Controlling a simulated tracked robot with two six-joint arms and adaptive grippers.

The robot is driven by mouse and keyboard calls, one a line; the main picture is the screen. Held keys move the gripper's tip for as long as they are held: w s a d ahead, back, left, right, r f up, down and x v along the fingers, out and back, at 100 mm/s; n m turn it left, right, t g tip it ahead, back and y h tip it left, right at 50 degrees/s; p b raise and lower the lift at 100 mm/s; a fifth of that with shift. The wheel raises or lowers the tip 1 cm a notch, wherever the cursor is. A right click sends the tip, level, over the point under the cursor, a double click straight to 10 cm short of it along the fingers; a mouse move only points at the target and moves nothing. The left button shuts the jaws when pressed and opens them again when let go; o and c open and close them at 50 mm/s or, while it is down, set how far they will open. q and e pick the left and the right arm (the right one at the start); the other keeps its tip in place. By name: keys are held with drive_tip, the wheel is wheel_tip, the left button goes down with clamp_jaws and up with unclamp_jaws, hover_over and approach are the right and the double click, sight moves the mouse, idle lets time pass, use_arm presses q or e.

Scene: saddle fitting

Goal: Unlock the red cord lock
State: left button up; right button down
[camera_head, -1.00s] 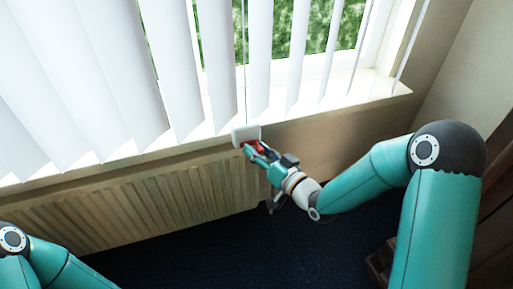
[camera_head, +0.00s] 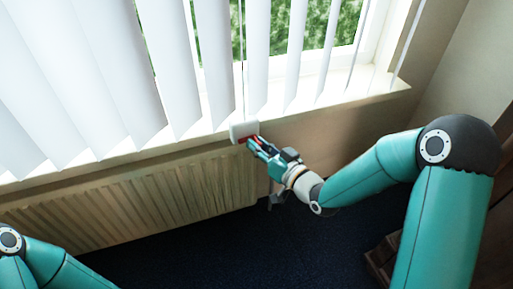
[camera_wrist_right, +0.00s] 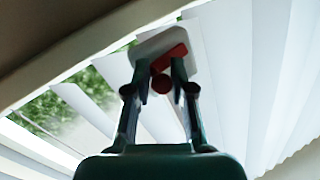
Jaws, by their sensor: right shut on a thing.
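The red cord lock (camera_wrist_right: 172,57) sits on a small white block (camera_wrist_right: 160,44) and has a round red knob (camera_wrist_right: 162,83). In the head view the white block (camera_head: 240,130) is at the window sill's front edge, below the blinds, and only a little red shows. My right gripper (camera_head: 253,143) reaches it from the lower right. In the right wrist view, my right gripper's two dark fingers (camera_wrist_right: 161,66) stand on either side of the red part and are shut on it. The exact contact is partly hidden. My left gripper is out of view; only its arm shows at lower left.
White vertical blinds (camera_head: 105,75) hang in front of the window, with a thin cord (camera_head: 241,60) above the white block. A radiator (camera_head: 140,200) is under the sill (camera_head: 340,108). Dark floor (camera_head: 230,250) lies open below. A brown wooden piece (camera_head: 383,262) stands at lower right.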

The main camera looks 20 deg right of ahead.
drive_tip(key=n, duration=0.1)
drive_tip(key=r+n+g+b, duration=0.1)
drive_tip(key=n, duration=0.1)
drive_tip(key=a+n+h+b, duration=0.1)
drive_tip(key=shift+r, duration=0.35)
drive_tip(key=n, duration=0.1)
drive_tip(key=n+h, duration=0.1)
drive_tip(key=shift+s+a+r+n+g+b, duration=0.1)
drive_tip(key=shift+a+r+n+g+b, duration=0.2)
drive_tip(key=shift+r+g, duration=0.1)
drive_tip(key=shift+a+r+n+h+p, duration=0.3)
drive_tip(key=shift+n+h+p, duration=0.25)
drive_tip(key=shift+n, duration=0.35)
drive_tip(key=shift+a+n+g+h+p, duration=0.2)
drive_tip(key=shift+n+g+h+p, duration=0.15)
drive_tip(key=shift+n+p, duration=0.3)
drive_tip(key=shift+a+n+p, duration=0.1)
drive_tip(key=shift+n+p, duration=0.15)
drive_tip(key=shift+p, duration=0.15)
drive_tip(key=c, duration=1.1)
unclamp_jaws()
drive_tip(key=shift+a, duration=0.1)
drive_tip(key=shift+o, duration=0.3)
drive_tip(key=shift+h, duration=0.3)
